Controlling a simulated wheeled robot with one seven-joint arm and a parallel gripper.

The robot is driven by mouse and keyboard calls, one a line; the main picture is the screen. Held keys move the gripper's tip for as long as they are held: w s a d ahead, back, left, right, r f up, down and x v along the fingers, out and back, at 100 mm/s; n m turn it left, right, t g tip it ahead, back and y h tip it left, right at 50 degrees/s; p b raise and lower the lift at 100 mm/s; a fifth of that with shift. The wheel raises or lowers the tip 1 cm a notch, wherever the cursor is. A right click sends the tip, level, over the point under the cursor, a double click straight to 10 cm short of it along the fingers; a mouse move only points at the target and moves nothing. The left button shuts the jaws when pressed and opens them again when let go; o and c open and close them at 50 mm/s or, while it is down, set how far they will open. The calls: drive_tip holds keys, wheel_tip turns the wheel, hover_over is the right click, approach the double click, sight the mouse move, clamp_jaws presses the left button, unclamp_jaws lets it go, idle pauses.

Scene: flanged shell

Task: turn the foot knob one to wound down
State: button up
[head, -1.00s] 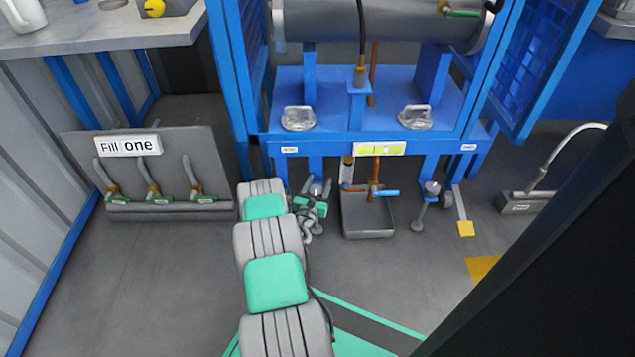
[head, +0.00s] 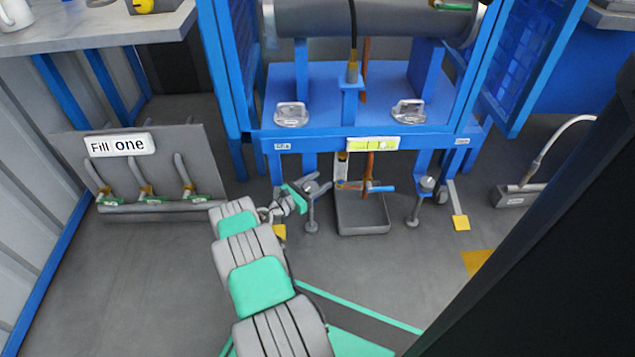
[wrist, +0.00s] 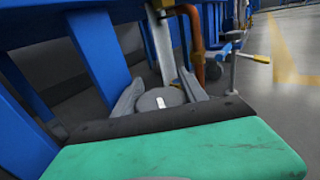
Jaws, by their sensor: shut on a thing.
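Foot knob one is a round grey knob with a white mark on top, low at the left of the blue frame (head: 310,143). In the wrist view the knob (wrist: 158,99) sits between the two grey fingers, which close on its sides. In the head view my gripper (head: 311,186) reaches it from the lower left. The foot's stem and pad (head: 311,222) show below the gripper, at the floor. My fingers partly hide the knob in the head view.
A grey drip tray (head: 362,222) with a copper pipe (head: 369,165) above it stands just right of the foot. A second foot knob (head: 427,184) is further right. A yellow pedal (head: 461,223) lies beyond. The "Fill one" stand (head: 150,210) is at the left.

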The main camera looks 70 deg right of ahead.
idle(0.3)
drive_tip(key=o, duration=1.4)
drive_tip(key=shift+c, duration=0.2)
